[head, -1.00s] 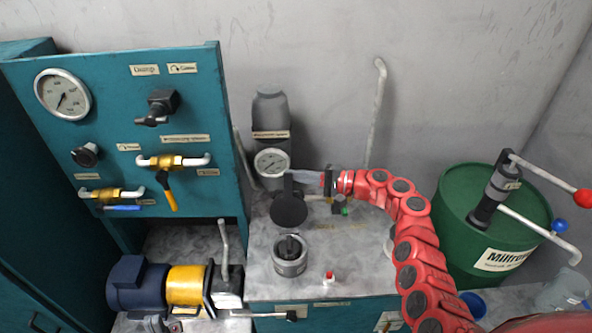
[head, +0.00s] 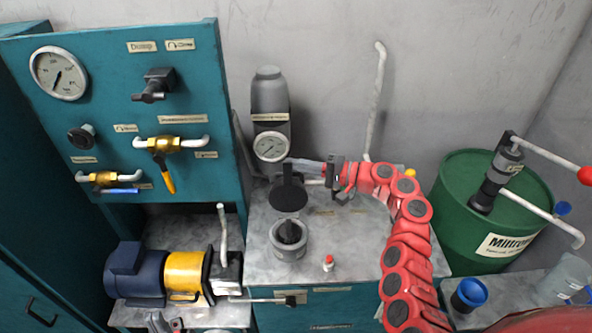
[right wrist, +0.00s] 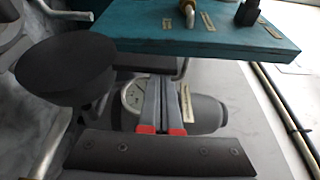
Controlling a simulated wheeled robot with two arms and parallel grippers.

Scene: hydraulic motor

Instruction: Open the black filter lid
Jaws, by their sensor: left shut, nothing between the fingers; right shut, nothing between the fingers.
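The black filter lid (head: 288,198) is a dark round disc raised behind the grey filter cup (head: 289,252). The cup's mouth is uncovered and a dark filter shows inside. In the right wrist view the lid (right wrist: 65,68) is at the left, beside the fingers. My right gripper (head: 290,163) is shut and empty, its tips close to the upper end of the lid; I cannot tell whether they touch. Its closed fingers also show in the right wrist view (right wrist: 162,85). My left gripper (head: 160,321) seems to be the grey shape at the bottom edge, mostly cut off.
A grey cylinder with a gauge (head: 270,146) stands behind the lid. A teal panel (head: 200,95) with valves is at the left, above a blue and yellow motor (head: 187,273). A green drum (head: 470,222) is at the right. A small red-capped item (head: 328,263) stands right of the cup.

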